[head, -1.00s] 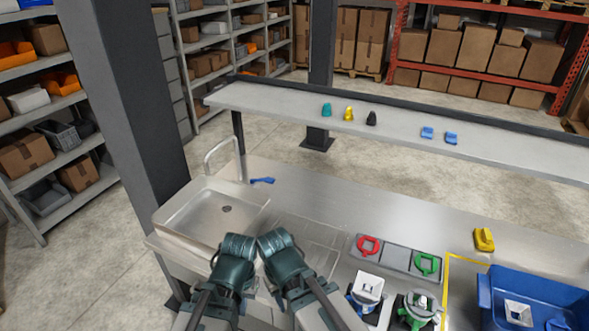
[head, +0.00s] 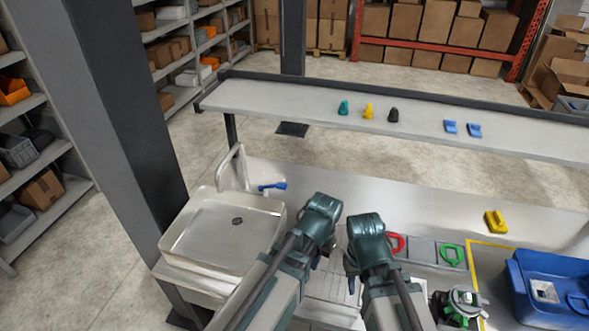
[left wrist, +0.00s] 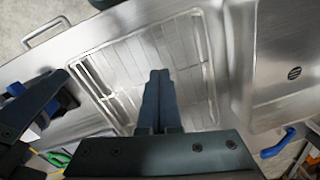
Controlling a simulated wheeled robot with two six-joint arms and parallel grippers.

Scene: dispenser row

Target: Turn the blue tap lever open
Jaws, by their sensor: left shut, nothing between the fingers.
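The blue tap lever (head: 272,186) sits beside the base of the grey tap (head: 236,170), at the back right corner of the sink (head: 222,236). The lever also shows at the lower right of the left wrist view (left wrist: 279,143). My left gripper (head: 326,256) is right of the sink and apart from the lever, over a ribbed drainer area. In the left wrist view its fingers (left wrist: 160,76) are together with nothing between them. My right gripper (head: 352,284) is just to the right of it; its fingers are mostly hidden by its own wrist.
Right of my grippers are red (head: 397,243) and green (head: 452,255) ring-shaped pieces on a grey holder, a yellow block (head: 496,222) and a blue bin (head: 555,290). A raised shelf (head: 300,110) with small coloured pieces runs behind. The counter around the lever looks clear.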

